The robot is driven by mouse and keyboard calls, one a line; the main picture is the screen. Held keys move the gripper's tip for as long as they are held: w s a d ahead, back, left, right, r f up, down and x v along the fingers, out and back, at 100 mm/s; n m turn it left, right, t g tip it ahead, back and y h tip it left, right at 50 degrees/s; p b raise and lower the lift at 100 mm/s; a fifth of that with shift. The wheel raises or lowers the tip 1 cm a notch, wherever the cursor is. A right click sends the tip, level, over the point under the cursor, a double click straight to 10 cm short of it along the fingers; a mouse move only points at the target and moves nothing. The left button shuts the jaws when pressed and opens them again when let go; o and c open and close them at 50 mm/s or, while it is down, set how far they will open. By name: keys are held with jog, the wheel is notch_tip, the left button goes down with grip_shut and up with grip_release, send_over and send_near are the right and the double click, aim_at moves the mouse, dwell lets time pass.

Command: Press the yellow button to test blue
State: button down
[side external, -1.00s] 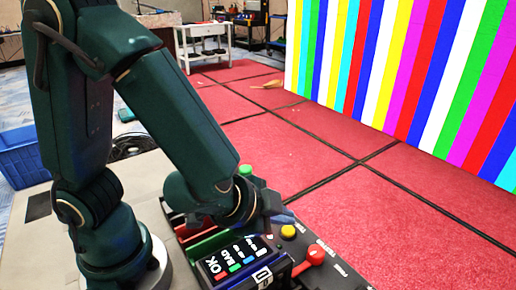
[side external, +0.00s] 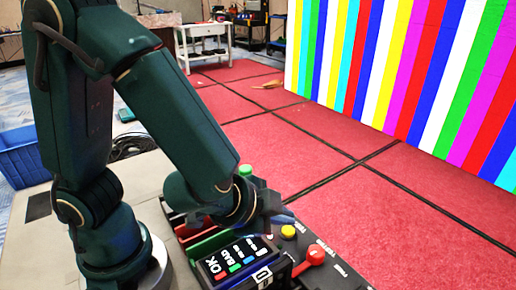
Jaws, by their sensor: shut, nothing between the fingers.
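The yellow button (side external: 288,232) sits on the dark control panel (side external: 330,268), between my gripper and a red-knobbed lever (side external: 314,256). My gripper (side external: 286,217) is shut and empty. Its tips are just behind and above the yellow button, seemingly apart from it; the exact gap is hard to judge. A green button (side external: 245,170) shows behind my wrist. The video wall (side external: 400,70) shows vertical stripes in several colours, blue among them.
A black box with a screen marked OK and BAD (side external: 235,262) stands at the panel's front. Red and green trays (side external: 208,243) lie beside it. A blue crate (side external: 18,155) is at the far left. The red floor beyond the panel is open.

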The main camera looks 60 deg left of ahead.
aim_at(282, 235)
jog(key=shift+f, duration=0.1)
dwell(0.3)
jog(key=shift+f, duration=0.3)
jog(key=shift+f, duration=0.45)
dwell(0.6)
dwell(0.3)
jog(key=shift+r, duration=0.85)
notch_tip(282, 235, up, 5)
jog(key=shift+r, duration=0.1)
dwell(0.3)
dwell(0.5)
